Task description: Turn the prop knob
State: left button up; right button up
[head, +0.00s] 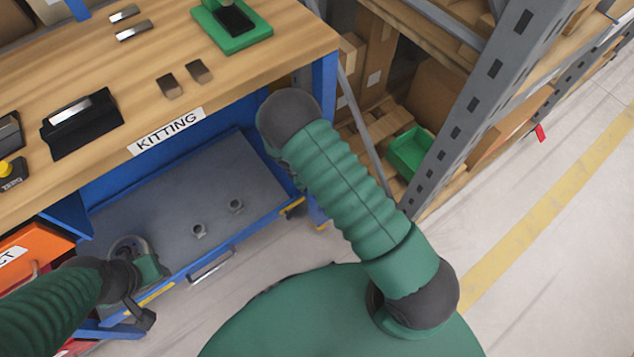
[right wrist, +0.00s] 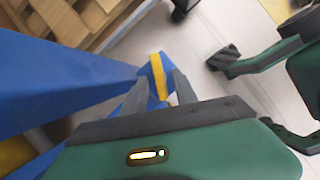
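I cannot make out which thing is the prop knob. A small yellow knob or button (head: 6,168) sits on a dark box at the left edge of the kitting bench (head: 240,80). My left gripper (head: 140,268) is over the left front of the blue drawer (head: 165,215); its fingers are too unclear to read. My right gripper is hidden behind my arm in the head view. In the right wrist view its two grey fingers (right wrist: 162,88) are apart, with a yellow strip (right wrist: 158,76) showing between or just beyond them. I cannot tell whether they touch it.
Two small grey fittings (head: 217,218) lie in the drawer. A green stand (head: 232,28), dark trays (head: 82,122) and small metal pieces are on the bench. A blue post (right wrist: 60,80) is close beside my right gripper. A grey rack (head: 470,110) stands right; floor beyond is clear.

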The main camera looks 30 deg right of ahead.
jog(key=p+v, duration=0.3)
jog(key=v, duration=0.4)
jog(key=shift+r, duration=0.15)
jog(key=shift+o, duration=0.3)
jog(key=shift+a, duration=0.1)
